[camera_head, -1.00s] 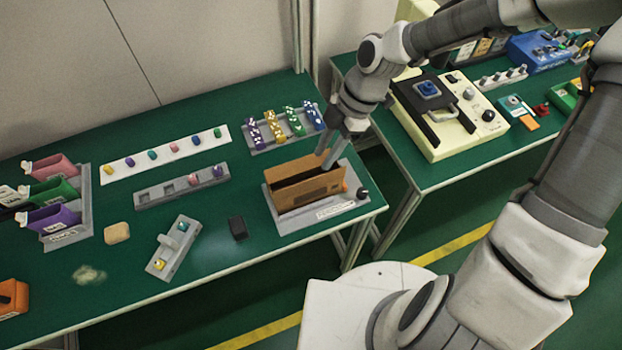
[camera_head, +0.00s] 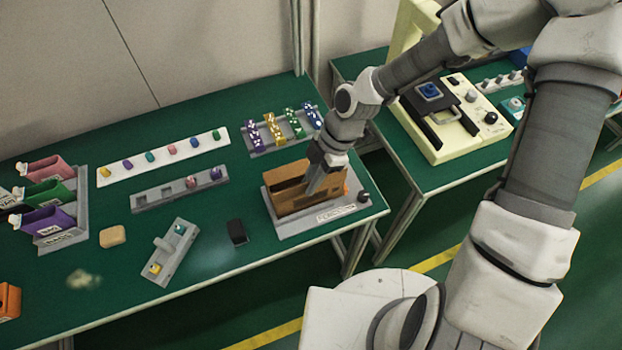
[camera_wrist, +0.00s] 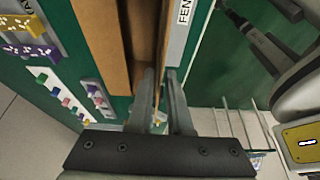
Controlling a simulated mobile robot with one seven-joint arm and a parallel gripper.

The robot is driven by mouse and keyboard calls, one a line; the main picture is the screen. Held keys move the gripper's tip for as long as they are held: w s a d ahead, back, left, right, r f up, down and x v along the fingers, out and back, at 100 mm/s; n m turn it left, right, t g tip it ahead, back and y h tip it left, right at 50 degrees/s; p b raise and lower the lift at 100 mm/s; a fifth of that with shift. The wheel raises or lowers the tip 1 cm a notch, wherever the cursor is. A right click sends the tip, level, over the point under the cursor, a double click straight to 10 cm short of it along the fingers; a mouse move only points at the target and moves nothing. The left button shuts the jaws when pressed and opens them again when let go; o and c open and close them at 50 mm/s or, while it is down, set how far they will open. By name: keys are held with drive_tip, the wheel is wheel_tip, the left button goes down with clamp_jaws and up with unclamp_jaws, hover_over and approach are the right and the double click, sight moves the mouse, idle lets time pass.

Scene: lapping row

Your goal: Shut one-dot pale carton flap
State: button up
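A brown open-topped carton (camera_head: 296,203) stands on a grey base plate (camera_head: 350,211) with a label, near the table's right end. My gripper (camera_head: 312,192) points down at the carton's near long wall. My gripper hides part of the near wall, and no separate flap is clear.
Behind the carton is a rack (camera_head: 284,135) of dotted coloured pieces. A black block (camera_head: 237,232) and a grey fixture (camera_head: 170,252) lie to its left. A cream machine (camera_head: 441,112) is on the other table. Open green tabletop lies left of the carton.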

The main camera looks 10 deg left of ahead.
sight(304, 191)
clamp_jaws()
idle(0.9)
drive_tip(key=shift+w+a+r+p, duration=0.1)
drive_tip(key=shift+w+p, duration=0.05)
drive_tip(key=shift+p, duration=0.15)
drive_tip(key=g+h, duration=0.1)
drive_tip(key=g, duration=0.1)
drive_tip(key=w+a+f+m+g+h+b, duration=0.1)
drive_tip(key=g, duration=0.2)
drive_tip(key=w+f+m+g+h, duration=0.1)
drive_tip(key=g+h, duration=0.1)
drive_tip(key=shift+w+a+g+b, duration=0.15)
drive_tip(key=shift+a+g+b, duration=0.05)
drive_tip(key=shift+g+b, duration=0.2)
drive_tip(key=shift+w+a+g+h+b, duration=0.15)
drive_tip(key=shift+g+h+b, duration=0.35)
drive_tip(key=shift+g+b, duration=0.5)
drive_tip(key=shift+m, duration=0.3)
drive_tip(key=shift+c, duration=0.6)
unclamp_jaws()
